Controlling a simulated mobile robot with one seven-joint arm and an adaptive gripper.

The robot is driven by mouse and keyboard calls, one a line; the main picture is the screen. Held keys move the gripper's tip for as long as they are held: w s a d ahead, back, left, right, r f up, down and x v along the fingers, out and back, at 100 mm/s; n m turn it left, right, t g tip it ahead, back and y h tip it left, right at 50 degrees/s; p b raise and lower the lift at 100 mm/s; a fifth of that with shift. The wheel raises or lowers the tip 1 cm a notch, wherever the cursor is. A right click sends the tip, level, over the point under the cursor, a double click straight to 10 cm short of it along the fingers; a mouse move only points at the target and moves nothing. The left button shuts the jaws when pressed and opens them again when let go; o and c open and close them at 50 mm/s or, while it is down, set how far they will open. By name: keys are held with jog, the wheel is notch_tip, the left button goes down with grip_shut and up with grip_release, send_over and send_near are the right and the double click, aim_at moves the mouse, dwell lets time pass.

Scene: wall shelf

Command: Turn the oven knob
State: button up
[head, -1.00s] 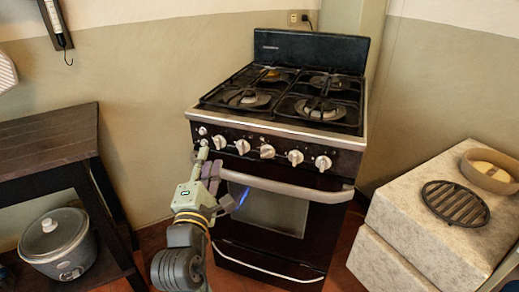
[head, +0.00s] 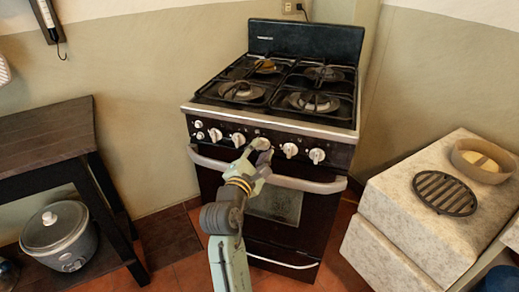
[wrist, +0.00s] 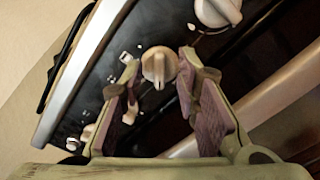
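The black oven (head: 300,195) stands against the wall with a row of white knobs on its front panel, such as the far right knob (head: 317,155) and a left knob (head: 215,134). My gripper (head: 258,147) is at the middle of the row and partly hides the knob there. In the wrist view, my gripper (wrist: 160,70) is open, with one purple-padded finger on each side of a white knob (wrist: 159,66). Gaps show between the fingertips and this knob. Another knob (wrist: 218,10) is up and right of it.
The oven handle (head: 300,184) runs just below the knobs, under my gripper. A stone-look block (head: 400,205) with a grill grate (head: 444,193) and a bowl (head: 484,161) stands right. A dark table (head: 40,140) and rice cooker (head: 55,235) are left.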

jog(key=shift+w+d, duration=0.1)
jog(key=shift+w, duration=0.1)
grip_shut()
dwell(0.3)
